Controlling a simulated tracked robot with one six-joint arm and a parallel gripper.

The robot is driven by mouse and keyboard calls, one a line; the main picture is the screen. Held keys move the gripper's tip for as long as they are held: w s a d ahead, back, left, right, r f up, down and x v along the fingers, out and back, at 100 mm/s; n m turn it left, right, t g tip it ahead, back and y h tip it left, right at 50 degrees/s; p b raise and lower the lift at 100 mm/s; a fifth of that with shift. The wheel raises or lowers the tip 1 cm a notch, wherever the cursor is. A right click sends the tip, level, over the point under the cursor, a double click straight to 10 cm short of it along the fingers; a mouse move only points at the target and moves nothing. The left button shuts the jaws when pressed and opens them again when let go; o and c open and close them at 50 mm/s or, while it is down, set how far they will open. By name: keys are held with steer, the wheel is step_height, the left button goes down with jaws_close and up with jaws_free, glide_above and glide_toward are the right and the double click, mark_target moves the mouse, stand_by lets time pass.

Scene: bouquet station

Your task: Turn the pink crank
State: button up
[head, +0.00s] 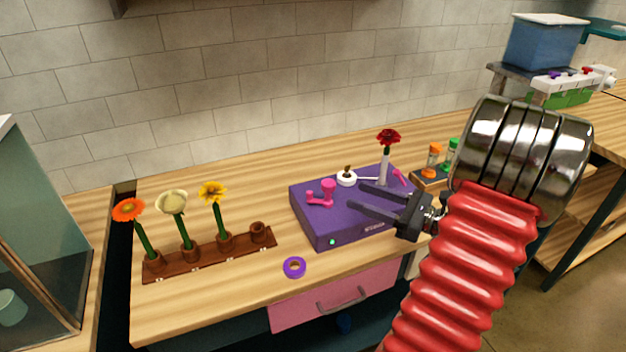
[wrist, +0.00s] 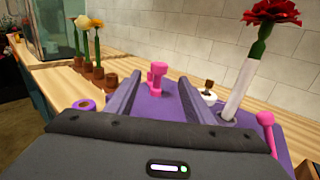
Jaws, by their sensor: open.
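The pink crank (head: 322,193) stands on top of the purple box (head: 340,230), towards its left side, with a raised knob. In the wrist view the pink crank (wrist: 157,78) shows beyond my fingers, between their tips. My gripper (head: 362,197) is open and empty above the box, to the right of the crank and apart from it. In the wrist view its two fingers (wrist: 162,80) reach forward on either side of the crank's line. A second pink part (head: 399,177), like a lever, is at the box's right end.
A red flower (head: 388,138) in a white sleeve and a white round piece with a brown knob (head: 347,177) are on the box. A brown rack (head: 205,262) with flowers stands left. A purple ring (head: 294,267) lies in front. Orange and green bottles (head: 435,157) stand right.

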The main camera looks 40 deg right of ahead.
steer(key=shift+w+a, duration=0.1)
steer(key=shift+w, duration=0.05)
steer(key=x, duration=1.3)
steer(key=shift+w+a, duration=0.15)
steer(key=shift+w, duration=0.15)
steer(key=c, duration=1)
